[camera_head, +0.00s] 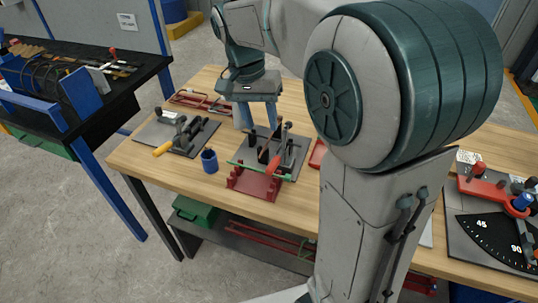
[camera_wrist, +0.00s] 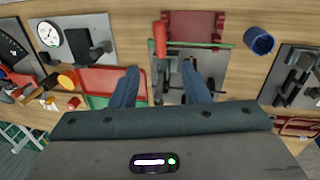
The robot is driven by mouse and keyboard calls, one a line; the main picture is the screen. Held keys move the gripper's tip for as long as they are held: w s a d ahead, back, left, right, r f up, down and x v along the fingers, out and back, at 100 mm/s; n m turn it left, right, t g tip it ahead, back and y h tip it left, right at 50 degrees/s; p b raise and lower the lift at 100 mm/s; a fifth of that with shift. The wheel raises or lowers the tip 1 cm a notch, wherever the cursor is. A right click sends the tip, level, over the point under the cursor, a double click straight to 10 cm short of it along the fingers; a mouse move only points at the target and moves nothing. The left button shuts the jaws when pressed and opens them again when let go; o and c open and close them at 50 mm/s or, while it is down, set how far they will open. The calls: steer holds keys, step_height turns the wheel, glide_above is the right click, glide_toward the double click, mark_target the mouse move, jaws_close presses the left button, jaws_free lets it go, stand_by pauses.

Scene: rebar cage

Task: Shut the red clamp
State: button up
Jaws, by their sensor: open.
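The red clamp shows its red handle (camera_head: 272,165) in the head view, at the front edge of a dark fixture plate (camera_head: 289,160) on the wooden bench. The handle slants towards a red block (camera_head: 254,184), across a thin green rod (camera_head: 243,166). In the wrist view the red handle (camera_wrist: 159,38) is above centre, beyond my fingertips, with dark metal clamp parts below it. My gripper (camera_wrist: 160,72) is open and empty, pointing down over the fixture; it also shows in the head view (camera_head: 255,126). The fingers hide part of the fixture.
A blue cup (camera_head: 209,161) stands left of the red block. A second plate with a yellow-handled clamp (camera_head: 163,148) lies further left. A red tray (camera_wrist: 92,80) and a dial gauge (camera_wrist: 48,34) lie left in the wrist view. Bare wood surrounds the cup.

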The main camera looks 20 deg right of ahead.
mark_target(271, 164)
steer(key=f, duration=0.4)
steer(key=s+d+f, duration=0.1)
steer(key=f, duration=0.4)
steer(key=d+f, duration=0.1)
steer(key=f, duration=0.3)
steer(key=shift+s+d+f, duration=0.1)
steer(key=shift+s+f, duration=0.1)
jaws_close()
